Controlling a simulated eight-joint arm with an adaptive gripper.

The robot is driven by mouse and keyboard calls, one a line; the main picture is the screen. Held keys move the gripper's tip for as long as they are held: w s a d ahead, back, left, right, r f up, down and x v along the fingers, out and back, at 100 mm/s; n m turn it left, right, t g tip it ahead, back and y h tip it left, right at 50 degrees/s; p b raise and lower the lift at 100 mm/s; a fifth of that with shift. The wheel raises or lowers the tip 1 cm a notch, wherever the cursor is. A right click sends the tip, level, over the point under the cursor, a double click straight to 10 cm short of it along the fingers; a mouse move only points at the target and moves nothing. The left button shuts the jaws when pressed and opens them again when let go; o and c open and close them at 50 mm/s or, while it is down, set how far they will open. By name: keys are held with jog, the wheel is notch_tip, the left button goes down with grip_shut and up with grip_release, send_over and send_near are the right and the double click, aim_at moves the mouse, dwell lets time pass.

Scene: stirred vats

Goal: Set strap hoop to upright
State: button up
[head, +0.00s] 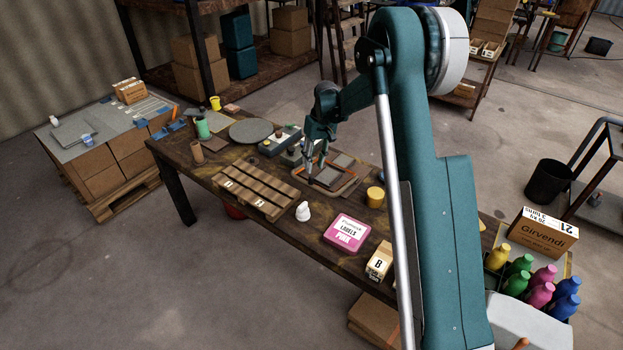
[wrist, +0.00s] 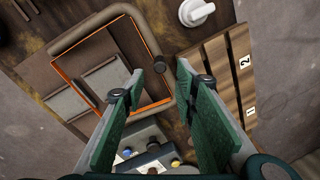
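The strap hoop appears to be the brown-grey rounded bar (wrist: 90,25) in the wrist view. It lies low, looking flat, around a panel with orange edges (wrist: 146,106). In the head view the hoop (head: 350,188) is at mid-table, partly behind my gripper (head: 315,168). In the wrist view my gripper (wrist: 161,70) is open, with a clear gap between its green-padded fingers. Nothing is held.
A slatted wooden rack (head: 256,190) lies left of the hoop. A white knobbed item (head: 303,211), a pink labels box (head: 347,232) and a yellow cylinder (head: 375,197) stand nearer. A grey control box (head: 280,141) sits behind. Bare tabletop shows between them.

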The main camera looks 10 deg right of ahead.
aim_at(312, 177)
dwell(0.3)
jog(key=shift+s+a+f+b, duration=0.1)
jog(key=shift+a+f+b, duration=0.1)
jog(key=shift+f, duration=1.1)
jog(key=shift+s+a+f+b, duration=0.1)
jog(key=shift+a+f, duration=0.05)
jog(key=shift+f, duration=1.1)
jog(key=shift+a+f+b, duration=0.1)
jog(key=shift+a+f, duration=0.1)
jog(key=shift+f, duration=1.1)
grip_shut()
